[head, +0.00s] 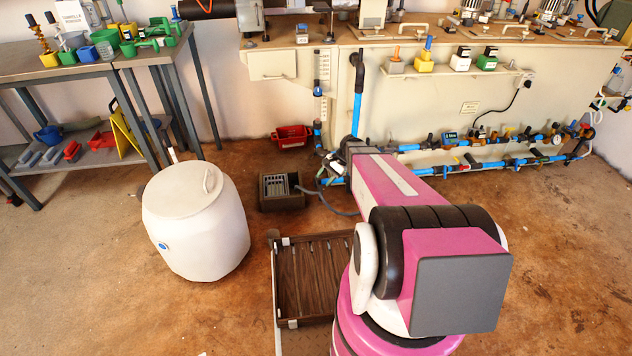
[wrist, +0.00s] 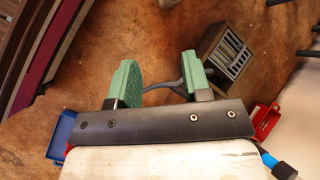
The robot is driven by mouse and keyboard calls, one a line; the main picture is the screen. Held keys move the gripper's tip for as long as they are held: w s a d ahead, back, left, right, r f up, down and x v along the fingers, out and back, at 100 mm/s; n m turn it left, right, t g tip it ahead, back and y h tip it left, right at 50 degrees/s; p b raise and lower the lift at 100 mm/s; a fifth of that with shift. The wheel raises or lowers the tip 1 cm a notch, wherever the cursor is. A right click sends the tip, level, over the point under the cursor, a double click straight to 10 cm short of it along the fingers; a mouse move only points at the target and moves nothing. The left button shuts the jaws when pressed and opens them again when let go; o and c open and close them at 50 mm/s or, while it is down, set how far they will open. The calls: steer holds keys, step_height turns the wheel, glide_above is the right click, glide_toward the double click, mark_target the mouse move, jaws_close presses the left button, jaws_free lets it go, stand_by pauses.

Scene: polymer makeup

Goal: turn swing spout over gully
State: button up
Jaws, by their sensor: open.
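The gully (head: 281,190) is a dark brown box with a grey slotted grate on the floor; it also shows in the wrist view (wrist: 228,50) at the upper right. A grey curved tube, which looks like the swing spout (head: 340,208), lies right of the gully in the head view. In the wrist view a grey curved piece of it (wrist: 164,86) shows between and beyond the green finger pads. My gripper (wrist: 157,76) is open, its pads apart on either side of this piece. I cannot tell whether they touch it. In the head view my arm hides most of the gripper.
A white drum (head: 195,222) and a brown slatted tray (head: 312,278) stand on the floor nearby. A red bin (head: 291,136) lies behind the gully. Blue pipes (head: 358,95) and valves run along the bench front. Brown floor between drum and gully is clear.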

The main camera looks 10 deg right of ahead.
steer(key=w+d+f+m+t+y, duration=0.1)
steer(key=w+d+f+m+y, duration=0.15)
steer(key=w+f, duration=0.35)
steer(key=w+d+f+m+t+y, duration=0.1)
steer(key=w+f+m+y, duration=0.3)
steer(key=w+f, duration=0.2)
steer(key=m+t+y, duration=0.3)
steer(key=m+y, duration=0.1)
steer(key=m, duration=0.1)
glide_toward(319, 185)
step_height(319, 185, up, 3)
steer(key=w, duration=0.2)
steer(key=w+a, duration=0.1)
steer(key=a, duration=1)
steer(key=shift+a, duration=0.2)
steer(key=shift+m, duration=0.25)
jaws_close()
